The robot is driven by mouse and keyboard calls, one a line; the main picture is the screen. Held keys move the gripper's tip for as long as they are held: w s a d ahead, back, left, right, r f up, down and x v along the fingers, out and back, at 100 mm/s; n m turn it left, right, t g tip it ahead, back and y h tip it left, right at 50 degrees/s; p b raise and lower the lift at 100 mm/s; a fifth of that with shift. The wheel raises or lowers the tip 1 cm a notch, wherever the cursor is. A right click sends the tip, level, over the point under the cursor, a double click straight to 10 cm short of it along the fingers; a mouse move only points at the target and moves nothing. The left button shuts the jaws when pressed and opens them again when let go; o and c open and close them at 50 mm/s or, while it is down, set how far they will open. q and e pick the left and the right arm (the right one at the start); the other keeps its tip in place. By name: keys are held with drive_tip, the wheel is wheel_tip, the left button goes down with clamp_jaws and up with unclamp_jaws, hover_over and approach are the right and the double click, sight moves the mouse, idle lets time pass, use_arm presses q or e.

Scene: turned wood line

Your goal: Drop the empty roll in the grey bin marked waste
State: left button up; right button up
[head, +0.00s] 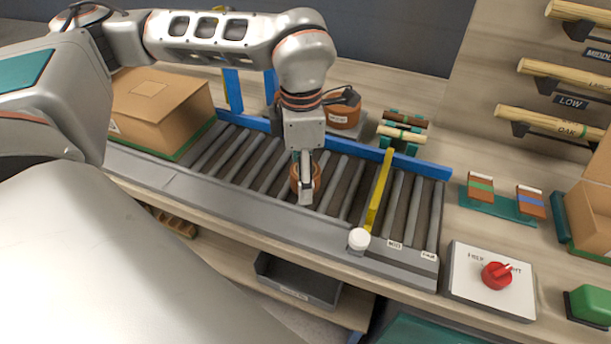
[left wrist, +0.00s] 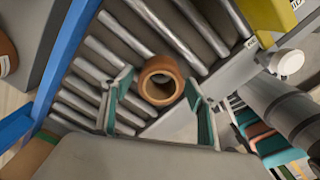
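The empty roll (head: 316,178) is a short brown tube standing on the roller conveyor, partly hidden by my left gripper (head: 304,192) in the head view. In the left wrist view the hollow end of the roll (left wrist: 149,88) faces the camera. The two teal-padded fingers of my left gripper (left wrist: 158,84) are spread on either side of it, with visible gaps. A grey bin (head: 328,299) sits below the conveyor's front edge; its small label is too small to read. My right gripper is not in view.
A yellow bar (head: 378,192) crosses the conveyor right of the roll, with a white knob (head: 358,240) at its front. A cardboard box (head: 155,105) stands at the left. An orange-brown roll (head: 343,115) stands behind the conveyor. A red dial (head: 497,275) is at the right.

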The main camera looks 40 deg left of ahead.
use_arm(q)
drive_tip(key=c, duration=0.6)
drive_tip(key=shift+c, duration=1)
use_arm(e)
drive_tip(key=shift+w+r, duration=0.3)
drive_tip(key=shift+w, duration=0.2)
use_arm(q)
drive_tip(key=shift+r, duration=0.1)
wheel_tip(320, 180, up, 20)
drive_tip(key=p, duration=0.2)
drive_tip(key=shift+p, duration=0.4)
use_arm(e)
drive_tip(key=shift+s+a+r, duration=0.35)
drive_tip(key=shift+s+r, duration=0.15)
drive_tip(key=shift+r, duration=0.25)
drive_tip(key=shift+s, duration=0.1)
